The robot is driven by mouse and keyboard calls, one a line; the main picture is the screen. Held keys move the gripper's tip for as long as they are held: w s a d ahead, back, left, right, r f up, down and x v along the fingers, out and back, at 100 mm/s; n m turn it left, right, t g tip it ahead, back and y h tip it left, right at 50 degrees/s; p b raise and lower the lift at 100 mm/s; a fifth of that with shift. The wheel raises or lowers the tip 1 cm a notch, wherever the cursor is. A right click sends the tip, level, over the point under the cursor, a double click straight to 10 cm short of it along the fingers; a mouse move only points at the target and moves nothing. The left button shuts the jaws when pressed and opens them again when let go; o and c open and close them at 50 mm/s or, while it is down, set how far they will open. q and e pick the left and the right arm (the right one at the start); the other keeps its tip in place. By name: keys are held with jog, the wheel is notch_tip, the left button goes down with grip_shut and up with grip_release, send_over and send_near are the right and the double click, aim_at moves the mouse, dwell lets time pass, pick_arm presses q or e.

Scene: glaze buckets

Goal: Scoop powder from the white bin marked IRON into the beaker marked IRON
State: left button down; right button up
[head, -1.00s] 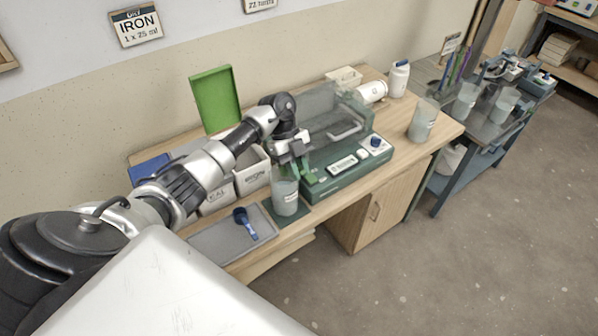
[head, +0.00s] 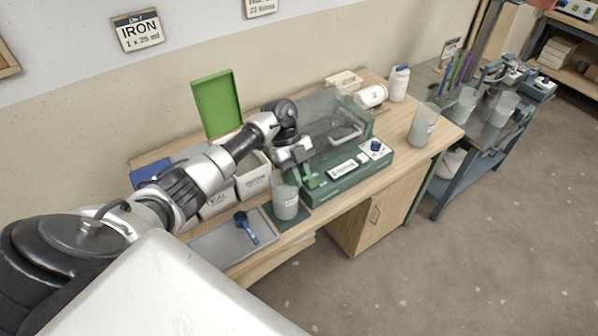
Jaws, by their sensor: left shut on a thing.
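The white bin marked IRON (head: 254,183) stands open on the wooden table, partly hidden by my left arm. A clear beaker (head: 286,205) with a small white label stands upright on a dark green mat in front of it; its label is too small to read. My left gripper (head: 308,179) is just right of and above the beaker's rim, shut on a small green thing, probably a scoop (head: 311,181). Its bowl and contents are not clear. A blue scoop (head: 245,226) lies on a grey tray. My right gripper is not in view.
A green balance (head: 345,178) with a clear shield stands right of the beaker. Another white bin (head: 218,203) is left of the IRON bin. A green lid-like panel (head: 217,103) stands behind. Another beaker (head: 422,125) stands near the right edge; the grey tray (head: 212,246) lies in front.

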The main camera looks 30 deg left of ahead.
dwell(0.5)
pick_arm(q)
jog(key=shift+a, duration=0.1)
jog(key=shift+w+a+r+g+h+b, duration=0.25)
jog(key=shift+a+r+h+b, duration=0.1)
jog(key=shift+r+h+b, duration=0.25)
jog(key=shift+w+a+r+g+h+b, duration=0.1)
jog(key=shift+a+r+g+h+b, duration=0.25)
jog(key=shift+h, duration=0.35)
jog(key=shift+a+r+h, duration=0.1)
jog(key=shift+r+h, duration=0.05)
jog(key=shift+h, duration=0.15)
jog(key=shift+b, duration=0.3)
